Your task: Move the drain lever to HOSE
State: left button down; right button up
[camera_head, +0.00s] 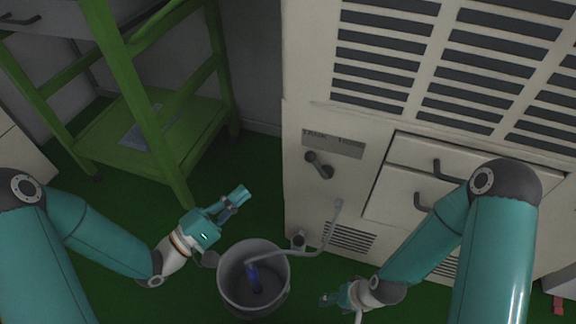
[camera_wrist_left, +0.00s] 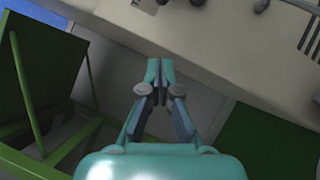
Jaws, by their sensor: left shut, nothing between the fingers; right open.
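The drain lever (camera_head: 319,165) is a short dark grey handle on the front of the cream cabinet (camera_head: 300,190), below a label plate (camera_head: 334,144) reading TANK on the left and HOSE on the right. Its free end points down and to the right. My left gripper (camera_head: 243,194) is shut and empty, left of and below the lever in the picture, apart from it. Its closed fingertips (camera_wrist_left: 159,68) show in the left wrist view. My right gripper (camera_head: 327,299) is low, right of the bucket, open and clear of the lever.
A grey bucket (camera_head: 227,289) stands on the green floor, with a grey pipe (camera_head: 300,254) bending into it from the cabinet and something blue inside. A green shelf cart (camera_head: 130,75) stands at the left. Drawers with dark handles (camera_head: 448,168) are right of the lever.

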aim_at(317, 166)
pick_arm(q)
jog(key=shift+d, duration=0.15)
jog(key=shift+s+d+r+b+x, duration=0.25)
jog(key=shift+b+x, duration=0.35)
jog(key=shift+x, duration=1.5)
jog(key=shift+s+d+r+b+x, duration=0.1)
jog(key=shift+s+d+b+x, duration=0.3)
jog(key=shift+x, duration=1.7)
jog(key=shift+s+d+r+b+x, duration=0.1)
jog(key=shift+s+b+x, duration=0.45)
jog(key=shift+x, duration=1.6)
jog(key=shift+w+a, duration=0.1)
jog(key=shift+w, duration=0.1)
